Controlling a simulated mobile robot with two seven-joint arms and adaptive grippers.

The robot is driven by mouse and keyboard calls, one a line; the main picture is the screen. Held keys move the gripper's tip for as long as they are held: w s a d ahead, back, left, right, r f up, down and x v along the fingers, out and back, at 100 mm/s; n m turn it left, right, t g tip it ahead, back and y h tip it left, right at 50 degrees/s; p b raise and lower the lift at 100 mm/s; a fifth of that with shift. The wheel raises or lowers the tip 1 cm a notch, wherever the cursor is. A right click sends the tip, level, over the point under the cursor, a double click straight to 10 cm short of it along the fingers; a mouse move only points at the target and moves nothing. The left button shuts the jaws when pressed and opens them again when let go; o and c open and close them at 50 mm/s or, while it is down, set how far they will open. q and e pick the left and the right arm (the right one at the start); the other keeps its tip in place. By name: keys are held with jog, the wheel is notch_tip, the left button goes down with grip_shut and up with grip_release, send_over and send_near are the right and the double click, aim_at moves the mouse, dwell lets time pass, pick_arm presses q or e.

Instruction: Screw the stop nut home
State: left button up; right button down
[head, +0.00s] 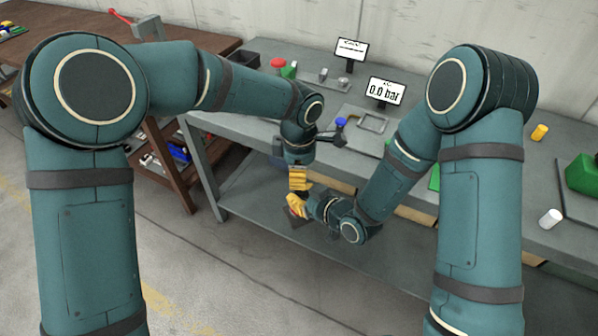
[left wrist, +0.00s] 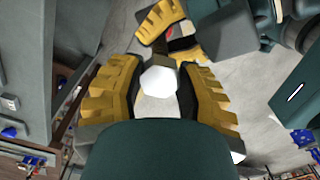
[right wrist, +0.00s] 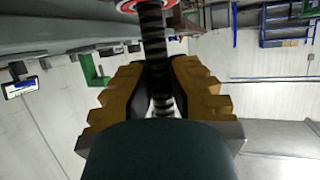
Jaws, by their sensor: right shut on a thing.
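In the left wrist view a white hexagonal nut (left wrist: 160,76) is between the yellow fingers of my left gripper (left wrist: 158,88). These fingers stand apart, and I see no clear grip on the nut. In the right wrist view a dark threaded rod (right wrist: 152,40) runs between the fingers of my right gripper (right wrist: 161,85), which is shut on it. A red disc with a pale ring (right wrist: 140,5) is on the rod at the top edge. In the head view my left gripper (head: 298,178) is just above my right gripper (head: 296,206), and they hide the nut and rod.
The grey workbench (head: 240,128) is behind both grippers, with a lower shelf (head: 250,195). A brown table (head: 190,45) is at left. The floor in front is clear.

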pick_arm(q)
grip_shut()
jog(key=m, duration=1)
jog(key=shift+w, duration=0.1)
jog(key=m, duration=0.9)
jog(key=shift+m, duration=0.4)
jog(key=o, duration=0.9)
grip_release()
jog(key=shift+d, duration=0.15)
